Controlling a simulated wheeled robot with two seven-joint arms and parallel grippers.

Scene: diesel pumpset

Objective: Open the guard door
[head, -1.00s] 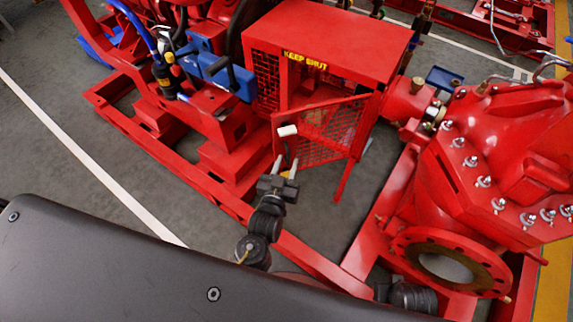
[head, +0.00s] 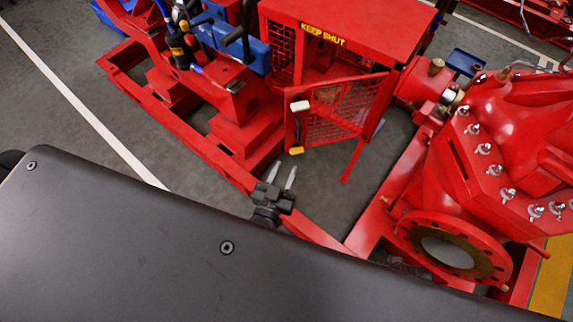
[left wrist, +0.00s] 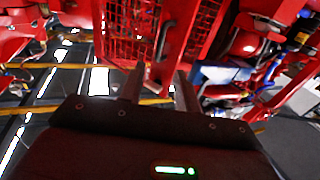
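The red mesh guard door (head: 345,108) hangs on the front of the red guard box and stands partly open, its left edge swung out toward me. Its handle (head: 297,128), with a white upper end and a yellow lower end, is on that free edge. My left gripper (head: 282,172) is open and empty, below the handle and apart from it in the head view. In the left wrist view, the two fingers (left wrist: 159,86) are spread, with red mesh (left wrist: 130,25) and the dark handle (left wrist: 165,40) ahead of them. My right gripper is not in view.
The guard box (head: 350,18) bears a yellow KEEP SHUT label. A red base rail (head: 225,165) runs below the door. A large red pump (head: 505,140) with a round flange stands to the right. Grey floor (head: 330,195) is clear below the door.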

